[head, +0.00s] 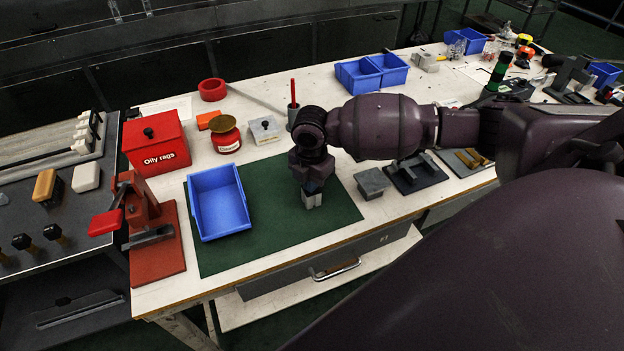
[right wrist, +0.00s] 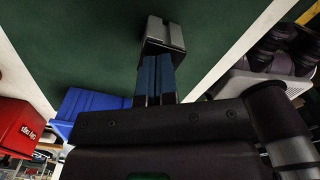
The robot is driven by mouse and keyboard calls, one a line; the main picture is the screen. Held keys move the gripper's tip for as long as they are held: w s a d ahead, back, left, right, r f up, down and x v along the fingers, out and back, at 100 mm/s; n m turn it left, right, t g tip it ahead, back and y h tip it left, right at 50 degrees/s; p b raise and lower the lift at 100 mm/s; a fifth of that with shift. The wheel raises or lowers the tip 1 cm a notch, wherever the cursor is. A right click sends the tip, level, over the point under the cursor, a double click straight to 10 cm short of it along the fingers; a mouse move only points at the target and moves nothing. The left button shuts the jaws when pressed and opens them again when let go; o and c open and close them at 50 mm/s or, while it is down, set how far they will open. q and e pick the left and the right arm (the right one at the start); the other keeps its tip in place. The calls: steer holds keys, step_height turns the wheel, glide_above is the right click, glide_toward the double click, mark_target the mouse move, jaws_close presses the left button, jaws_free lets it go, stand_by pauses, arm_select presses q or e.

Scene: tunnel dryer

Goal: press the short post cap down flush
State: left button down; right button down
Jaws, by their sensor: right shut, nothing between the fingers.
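A small grey block-like piece (head: 311,201), apparently the short post with its cap, stands on the green mat (head: 270,232) right of the blue bin. My right gripper (head: 313,186) points down right over it. In the right wrist view the closed blue fingers (right wrist: 155,62) meet the edge of the grey piece (right wrist: 164,36) with nothing between them. I cannot tell whether they press on it or how far the cap sits down. The seam between cap and post is too small to make out. My left gripper is not in view.
An open blue bin (head: 220,210) stands on the mat's left. A red press (head: 146,225) and a red oily-rags box (head: 157,143) are further left. A grey block (head: 371,182) and a dark fixture (head: 414,172) stand to the right. The mat's front is clear.

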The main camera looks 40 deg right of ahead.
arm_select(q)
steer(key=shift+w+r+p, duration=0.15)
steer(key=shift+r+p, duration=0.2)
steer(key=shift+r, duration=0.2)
arm_select(e)
steer(key=shift+s+f, duration=0.1)
steer(key=shift+f, duration=0.25)
stand_by(1.4)
